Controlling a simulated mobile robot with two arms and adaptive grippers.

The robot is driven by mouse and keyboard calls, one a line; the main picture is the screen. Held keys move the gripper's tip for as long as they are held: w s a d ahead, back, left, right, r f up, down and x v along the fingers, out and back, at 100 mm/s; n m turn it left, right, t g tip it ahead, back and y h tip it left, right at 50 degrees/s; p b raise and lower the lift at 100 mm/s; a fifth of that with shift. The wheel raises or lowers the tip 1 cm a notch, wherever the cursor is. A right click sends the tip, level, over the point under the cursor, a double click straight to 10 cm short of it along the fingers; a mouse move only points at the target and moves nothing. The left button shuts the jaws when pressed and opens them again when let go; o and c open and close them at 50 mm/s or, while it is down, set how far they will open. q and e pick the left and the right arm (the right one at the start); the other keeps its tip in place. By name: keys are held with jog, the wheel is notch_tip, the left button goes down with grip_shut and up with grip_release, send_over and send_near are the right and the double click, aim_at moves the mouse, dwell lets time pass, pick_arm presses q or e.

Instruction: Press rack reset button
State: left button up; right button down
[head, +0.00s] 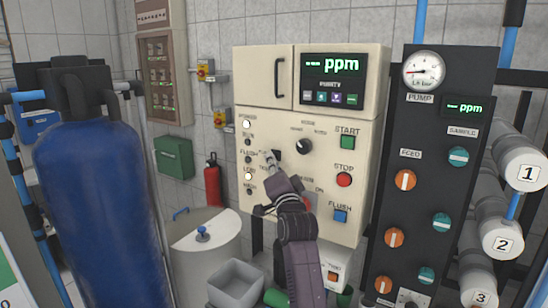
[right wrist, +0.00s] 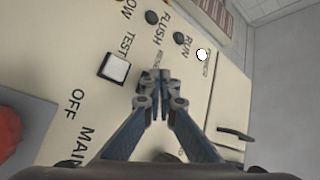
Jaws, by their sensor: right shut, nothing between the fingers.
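The cream rack control panel (head: 322,165) faces me in the middle of the head view. My right gripper (head: 267,158) is shut and empty, its fingertips close in front of the panel's left half, right of the lamp column. In the right wrist view the shut fingertips (right wrist: 160,82) point at the panel just below a small, partly covered label that seems to read RESET (right wrist: 157,58). The button under that label is hidden behind the fingers. Whether the tips touch it I cannot tell. A pale square TEST button (right wrist: 116,68) sits left of the fingers. My left gripper is not in view.
A green START button (head: 347,142), red STOP button (head: 344,180) and blue FLUSH button (head: 340,215) line the panel's right side. A black knob (head: 303,146) sits above my gripper. The red main switch (right wrist: 10,130) shows at left. A blue tank (head: 95,190) stands left.

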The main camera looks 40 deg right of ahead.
jog(key=shift+d, duration=0.15)
dwell(0.4)
jog(key=shift+s+a+p, duration=0.35)
jog(key=shift+a, duration=0.45)
jog(key=a, duration=0.1)
jog(key=s+a+p, duration=0.1)
jog(key=a, duration=0.1)
jog(key=s+a, duration=0.1)
jog(key=shift+a+p, duration=0.3)
jog(key=shift+a, duration=0.05)
dwell(0.5)
